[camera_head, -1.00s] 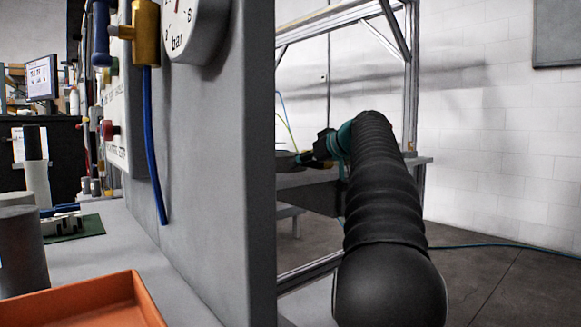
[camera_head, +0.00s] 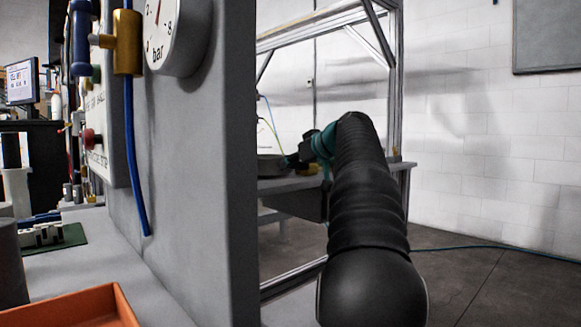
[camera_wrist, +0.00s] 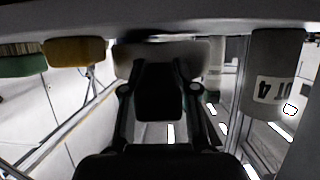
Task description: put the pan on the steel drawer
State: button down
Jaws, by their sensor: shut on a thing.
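The dark, round-sided pan (camera_head: 270,166) shows in the head view at the bench's height, partly cut off by the grey panel. My gripper (camera_head: 291,160) is at its right side, shut on the pan; the grip itself is small and dark there. In the wrist view my gripper (camera_wrist: 160,66) reaches toward a pale, broad shape, and I cannot tell which part of the pan is between the fingers. A dark grey drawer box (camera_head: 298,204) hangs under the bench top, below my gripper. I cannot tell whether it is the steel drawer.
A grey upright panel (camera_head: 200,190) with a gauge stands close on the left and hides part of the bench (camera_head: 345,180). Frame posts (camera_head: 395,100) rise behind my arm. The wrist view shows a yellow block (camera_wrist: 75,51) and a labelled grey cylinder (camera_wrist: 275,75).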

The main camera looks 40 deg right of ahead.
notch_tip(320, 180, up, 3)
jog(key=shift+r+p, duration=0.1)
jog(key=shift+p, duration=0.6)
jog(key=s+d+r+p, duration=0.6)
jog(key=d, duration=0.4)
jog(key=shift+r, duration=0.3)
